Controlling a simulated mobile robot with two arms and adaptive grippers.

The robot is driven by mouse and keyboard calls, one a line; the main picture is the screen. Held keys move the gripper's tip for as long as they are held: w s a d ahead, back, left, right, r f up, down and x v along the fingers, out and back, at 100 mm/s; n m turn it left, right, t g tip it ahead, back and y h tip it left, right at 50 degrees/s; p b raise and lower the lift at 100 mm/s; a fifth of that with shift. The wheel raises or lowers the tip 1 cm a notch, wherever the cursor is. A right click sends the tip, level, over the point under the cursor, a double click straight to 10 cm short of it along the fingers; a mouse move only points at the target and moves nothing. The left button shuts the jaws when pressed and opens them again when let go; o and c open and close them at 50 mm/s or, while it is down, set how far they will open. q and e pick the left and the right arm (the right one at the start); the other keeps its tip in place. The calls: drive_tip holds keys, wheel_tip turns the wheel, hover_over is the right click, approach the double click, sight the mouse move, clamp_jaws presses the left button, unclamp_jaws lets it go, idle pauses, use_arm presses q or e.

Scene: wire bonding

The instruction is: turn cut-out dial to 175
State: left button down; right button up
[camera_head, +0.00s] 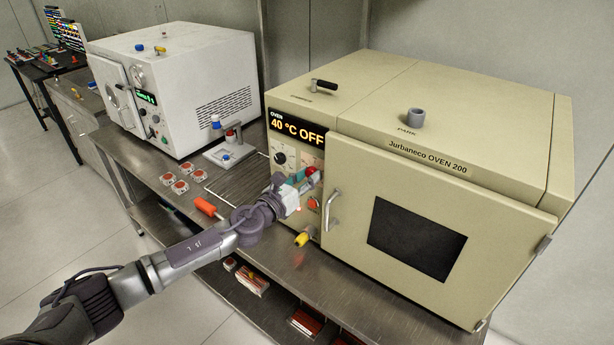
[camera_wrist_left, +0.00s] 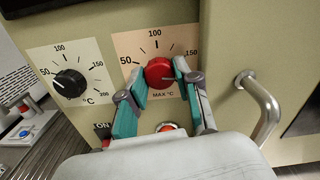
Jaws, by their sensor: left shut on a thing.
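The cut-out dial (camera_wrist_left: 158,73) is a red round knob on a pale orange plate marked MAX °C, with a scale showing 50, 100 and 150. Its red top (camera_head: 311,171) also shows in the head view on the front panel of the beige oven (camera_head: 495,185). My left gripper (camera_wrist_left: 163,80) is shut on the red dial, with one teal-padded finger on each side. In the head view the left gripper (camera_head: 304,179) reaches the panel from the left. The pointer's exact reading is unclear. My right gripper is out of view.
A black °C dial (camera_wrist_left: 70,83) sits left of the red one. The door handle (camera_wrist_left: 262,105) stands out close on the right. The oven display (camera_head: 297,130) reads 40 °C OFF. A yellow object (camera_head: 302,239) and an orange-handled tool (camera_head: 208,207) lie on the bench.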

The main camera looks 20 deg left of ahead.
use_arm(q)
drive_tip(key=shift+f, duration=0.15)
drive_tip(key=c, duration=1.1)
unclamp_jaws()
drive_tip(key=v, duration=1.2)
